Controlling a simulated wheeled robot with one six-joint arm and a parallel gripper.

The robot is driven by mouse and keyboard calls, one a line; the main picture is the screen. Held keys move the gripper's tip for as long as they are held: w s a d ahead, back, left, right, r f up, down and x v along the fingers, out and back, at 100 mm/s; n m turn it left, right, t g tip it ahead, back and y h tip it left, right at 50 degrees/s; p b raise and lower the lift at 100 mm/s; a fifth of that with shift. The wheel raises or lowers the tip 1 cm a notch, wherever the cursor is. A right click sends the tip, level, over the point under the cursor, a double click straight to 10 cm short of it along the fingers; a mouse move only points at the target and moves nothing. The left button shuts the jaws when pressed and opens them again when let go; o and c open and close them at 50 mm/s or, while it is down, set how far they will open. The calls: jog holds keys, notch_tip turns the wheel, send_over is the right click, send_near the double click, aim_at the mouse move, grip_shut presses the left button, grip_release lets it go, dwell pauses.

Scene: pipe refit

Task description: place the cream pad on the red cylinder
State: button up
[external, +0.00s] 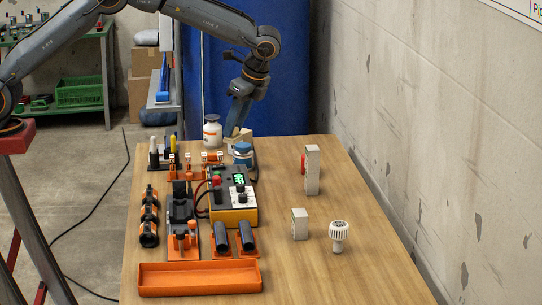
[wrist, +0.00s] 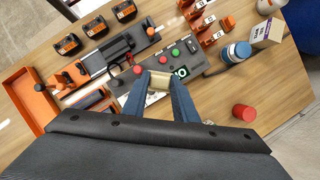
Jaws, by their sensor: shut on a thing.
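The cream pad (wrist: 158,80) is a small, pale tan block between the two blue-grey fingers in the wrist view. My gripper (wrist: 158,76) is shut on it and holds it above the table, with the meter behind it in that view. In the external view my gripper (external: 235,130) points down at the far end of the table, near the blue-lidded jar; I cannot make out the pad there. The red cylinder (wrist: 243,112) stands on bare wood to the right of the gripper in the wrist view. A red shape (external: 303,163) beside a tall white block may be it.
A yellow-and-black meter (external: 234,205) stands mid-table among orange tool holders. An orange tray (external: 200,278) lies at the near edge. A blue-lidded jar (wrist: 236,52) and a labelled box (wrist: 268,33) stand close by. A white-grey valve head (external: 338,235) stands right; wood around it is clear.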

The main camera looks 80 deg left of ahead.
jog(key=w+a+r+m+t+h+b, duration=0.15)
jog(key=w+a+m+t+b, duration=0.8)
jog(key=w+a+m, duration=1.3)
jog(key=shift+m+g+y, duration=0.25)
jog(key=shift+m+g, duration=0.5)
jog(key=shift+g, duration=0.1)
jog(key=f+b, duration=0.2)
jog(key=f, duration=0.2)
jog(key=w+d+f+b, duration=0.1)
jog(key=f+b, duration=0.1)
jog(key=f, duration=0.2)
jog(key=f+b, duration=0.3)
jog(key=f, duration=0.1)
jog(key=shift+w+d+f, duration=0.15)
jog(key=shift+w+d, duration=0.05)
jog(key=shift+d, duration=0.1)
jog(key=shift+f+p, duration=0.3)
jog(key=shift+f, duration=1)
jog(key=o, duration=0.6)
jog(key=shift+f, duration=0.15)
jog(key=o, duration=0.4)
